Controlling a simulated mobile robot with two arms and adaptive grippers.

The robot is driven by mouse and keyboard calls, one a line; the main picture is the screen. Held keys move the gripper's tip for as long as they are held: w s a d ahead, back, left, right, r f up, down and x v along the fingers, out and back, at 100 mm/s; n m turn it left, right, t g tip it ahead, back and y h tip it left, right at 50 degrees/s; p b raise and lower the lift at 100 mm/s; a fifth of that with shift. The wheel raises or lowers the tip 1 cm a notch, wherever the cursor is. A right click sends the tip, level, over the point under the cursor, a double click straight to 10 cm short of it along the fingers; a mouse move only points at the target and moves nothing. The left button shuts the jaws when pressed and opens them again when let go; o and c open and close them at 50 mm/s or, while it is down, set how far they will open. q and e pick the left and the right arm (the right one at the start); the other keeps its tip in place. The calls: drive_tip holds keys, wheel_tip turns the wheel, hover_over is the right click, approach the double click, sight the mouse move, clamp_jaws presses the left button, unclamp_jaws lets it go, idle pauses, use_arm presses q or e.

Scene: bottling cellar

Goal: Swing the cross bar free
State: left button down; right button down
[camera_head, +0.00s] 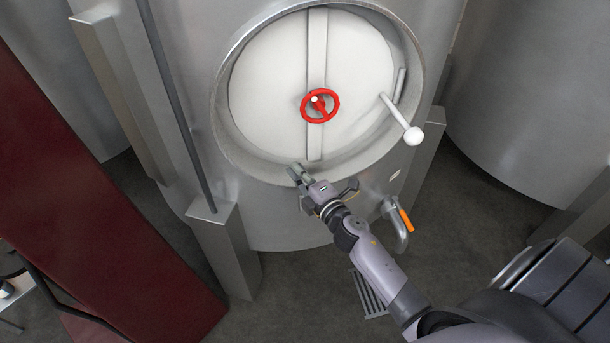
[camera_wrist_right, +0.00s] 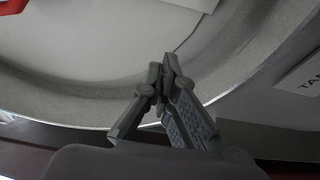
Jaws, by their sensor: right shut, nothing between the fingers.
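The cross bar (camera_head: 317,50) is a pale flat bar standing upright across the round white tank door (camera_head: 265,85). A red handwheel (camera_head: 320,106) sits at its middle; a red part of it shows in the top left corner of the wrist view. My right gripper (camera_head: 296,172) is at the lower rim of the door, below and slightly left of the bar's lower end. In the wrist view its fingers (camera_wrist_right: 165,68) are together with nothing between them, in front of the grey rim. My left gripper is out of view.
A door handle with a white ball (camera_head: 413,136) sticks out at the door's right. A tap with an orange lever (camera_head: 405,219) is below right. Steel tank legs (camera_head: 222,245) and a dark red panel (camera_head: 90,200) stand at left. A label plate (camera_wrist_right: 302,82) shows in the wrist view.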

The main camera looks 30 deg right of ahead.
sight(296, 149)
drive_tip(key=w, duration=0.5)
drive_tip(key=shift+w+a, duration=0.1)
drive_tip(key=shift+w, duration=0.25)
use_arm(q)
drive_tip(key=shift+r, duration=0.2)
use_arm(e)
drive_tip(key=shift+s+d, duration=0.25)
drive_tip(key=shift+d, duration=0.4)
drive_tip(key=shift+s+d, duration=0.3)
drive_tip(key=shift+d, duration=0.3)
drive_tip(key=shift+s+d, duration=0.25)
drive_tip(key=shift+d, duration=0.4)
drive_tip(key=shift+d, duration=0.15)
